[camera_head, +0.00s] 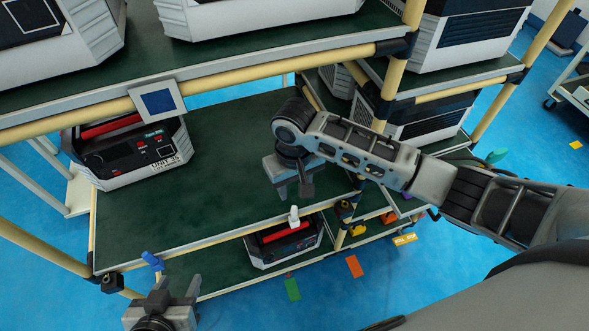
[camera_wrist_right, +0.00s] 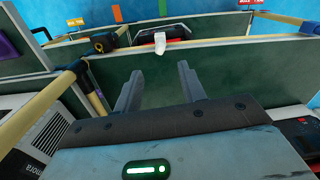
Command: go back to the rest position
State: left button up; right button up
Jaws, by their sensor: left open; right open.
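My right arm comes in from the right in the head view. Its gripper (camera_head: 294,188) hangs over the bare green middle shelf, open and empty. In the right wrist view its two fingers (camera_wrist_right: 160,88) stand apart with only green shelf between them. My left gripper (camera_head: 172,304) is at the bottom left of the head view, in front of the rack's front edge. Its fingers are apart and nothing shows between them.
A unit marked UNIT 35 (camera_head: 140,155) stands at the left end of the middle shelf (camera_head: 215,160). Another unit (camera_head: 283,243) sits on the lower shelf. Yellow rack posts (camera_head: 392,80) and a yellow rail (camera_head: 230,70) stand close to my right arm.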

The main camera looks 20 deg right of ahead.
jog(key=shift+r, duration=2.25)
